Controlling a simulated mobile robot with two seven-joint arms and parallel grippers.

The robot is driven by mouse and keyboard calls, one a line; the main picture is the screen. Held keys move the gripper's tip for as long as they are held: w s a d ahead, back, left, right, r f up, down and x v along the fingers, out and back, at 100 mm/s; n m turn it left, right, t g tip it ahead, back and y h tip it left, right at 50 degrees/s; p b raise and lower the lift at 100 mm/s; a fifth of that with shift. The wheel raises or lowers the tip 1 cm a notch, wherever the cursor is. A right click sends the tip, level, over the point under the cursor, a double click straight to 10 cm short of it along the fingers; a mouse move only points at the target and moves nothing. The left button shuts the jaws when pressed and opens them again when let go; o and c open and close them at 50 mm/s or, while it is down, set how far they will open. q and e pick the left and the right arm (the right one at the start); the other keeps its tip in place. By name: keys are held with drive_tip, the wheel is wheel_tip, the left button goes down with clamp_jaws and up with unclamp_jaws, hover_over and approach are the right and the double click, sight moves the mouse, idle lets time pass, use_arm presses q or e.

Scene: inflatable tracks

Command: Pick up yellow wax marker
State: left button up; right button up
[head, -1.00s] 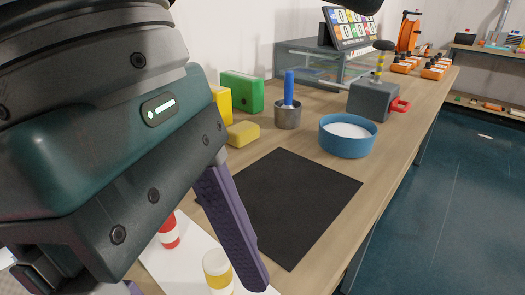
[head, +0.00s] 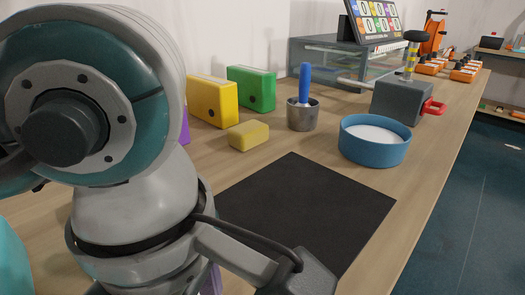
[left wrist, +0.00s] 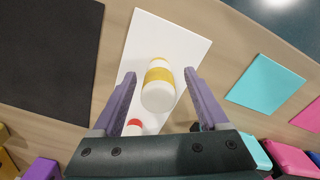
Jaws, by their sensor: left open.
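The yellow wax marker (left wrist: 158,86), a white cylinder with a yellow band, is on a white sheet (left wrist: 180,38) in the left wrist view. My left gripper (left wrist: 160,74) is open, with one purple finger on each side of the marker. A gap shows between the marker and each finger; I cannot tell the exact height of the fingers. A red-and-white marker (left wrist: 133,127) is partly visible beside the left finger, nearer the palm. In the head view my left arm hides both markers. My right gripper is not in view.
A black mat (head: 305,205) lies on the wooden table. Behind it are a blue bowl (head: 373,150) of white material, a metal cup (head: 302,121), a yellow sponge-like block (head: 248,135) and yellow and green boxes (head: 250,88). A cyan sheet (left wrist: 262,82) lies right of the white sheet.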

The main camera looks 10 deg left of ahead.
use_arm(q)
drive_tip(key=shift+f, duration=0.4)
drive_tip(key=shift+c, duration=0.4)
clamp_jaws()
